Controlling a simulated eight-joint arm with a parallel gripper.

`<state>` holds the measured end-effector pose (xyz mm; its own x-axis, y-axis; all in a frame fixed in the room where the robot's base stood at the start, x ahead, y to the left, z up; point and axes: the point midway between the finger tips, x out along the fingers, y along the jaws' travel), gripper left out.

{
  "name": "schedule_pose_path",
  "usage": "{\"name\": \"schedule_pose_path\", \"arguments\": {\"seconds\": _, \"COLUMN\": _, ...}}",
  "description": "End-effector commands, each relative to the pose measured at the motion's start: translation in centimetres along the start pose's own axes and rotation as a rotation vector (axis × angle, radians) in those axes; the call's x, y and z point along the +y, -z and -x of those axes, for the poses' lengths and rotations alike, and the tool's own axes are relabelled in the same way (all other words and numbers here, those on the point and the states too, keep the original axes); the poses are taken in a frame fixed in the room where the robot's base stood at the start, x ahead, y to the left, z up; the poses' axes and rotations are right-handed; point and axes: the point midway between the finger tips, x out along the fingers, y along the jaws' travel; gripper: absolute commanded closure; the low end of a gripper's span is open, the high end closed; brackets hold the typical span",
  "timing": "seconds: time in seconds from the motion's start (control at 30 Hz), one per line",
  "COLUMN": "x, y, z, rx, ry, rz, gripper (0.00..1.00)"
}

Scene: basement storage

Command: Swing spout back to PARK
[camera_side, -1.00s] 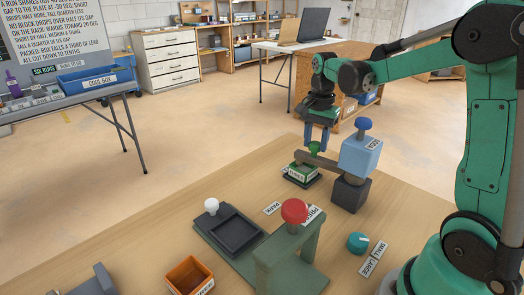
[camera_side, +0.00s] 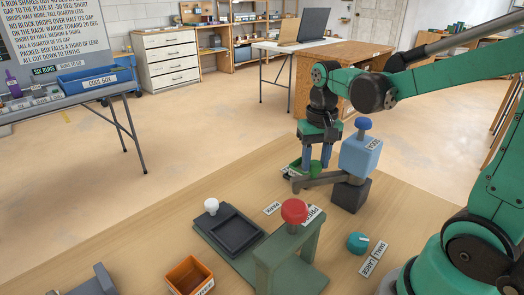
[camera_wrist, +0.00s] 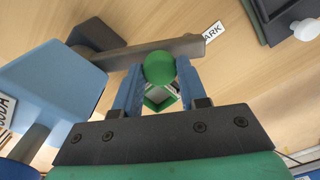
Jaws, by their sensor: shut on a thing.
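The spout (camera_side: 322,180) is a dark grey bar reaching left from under the blue SODA dispenser (camera_side: 361,155). In the wrist view, the spout (camera_wrist: 135,53) runs across above my fingers, and its tip lies close to the partly covered PARK label (camera_wrist: 213,30). The PARK label (camera_side: 272,208) lies flat on the table, left of and nearer than the tip in the side view. My gripper (camera_side: 316,160) points down at the spout. Its blue fingers are shut on the round green knob (camera_wrist: 160,68), which they mostly hide in the side view.
A green container (camera_side: 290,169) stands behind the spout, partly hidden by it and my fingers. Nearer stand a green press with a red knob (camera_side: 294,211), a dark tray (camera_side: 236,233), a teal dial (camera_side: 358,243) and an orange box (camera_side: 189,277).

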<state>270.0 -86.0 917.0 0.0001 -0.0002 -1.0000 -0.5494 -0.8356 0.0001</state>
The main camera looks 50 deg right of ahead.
Motion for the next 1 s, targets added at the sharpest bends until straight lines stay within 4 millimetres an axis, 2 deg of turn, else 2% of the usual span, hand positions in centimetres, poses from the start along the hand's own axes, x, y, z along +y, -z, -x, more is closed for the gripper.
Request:
{"name": "schedule_pose_path", "arguments": {"seconds": 0.23, "x": -0.03, "y": -0.65, "z": 0.01, "rx": -0.001, "ry": 0.001, "rz": 0.064, "gripper": 1.00}}
{"name": "schedule_pose_path", "arguments": {"seconds": 0.7, "x": -0.01, "y": -0.83, "z": 0.01, "rx": -0.004, "ry": 0.001, "rz": 0.076, "gripper": 1.00}}
{"name": "schedule_pose_path", "arguments": {"seconds": 0.73, "x": -0.01, "y": -0.84, "z": 0.01, "rx": -0.004, "ry": 0.001, "rz": 0.075, "gripper": 0.54}}
{"name": "schedule_pose_path", "arguments": {"seconds": 0.8, "x": 0.00, "y": -0.83, "z": 0.00, "rx": -0.004, "ry": 0.001, "rz": 0.075, "gripper": 0.35}}
{"name": "schedule_pose_path", "arguments": {"seconds": 0.83, "x": 0.00, "y": -0.82, "z": 0.00, "rx": -0.004, "ry": 0.001, "rz": 0.075, "gripper": 0.31}}
{"name": "schedule_pose_path", "arguments": {"seconds": 1.0, "x": 0.01, "y": -0.77, "z": 0.00, "rx": -0.002, "ry": 0.000, "rz": 0.074, "gripper": 0.31}}
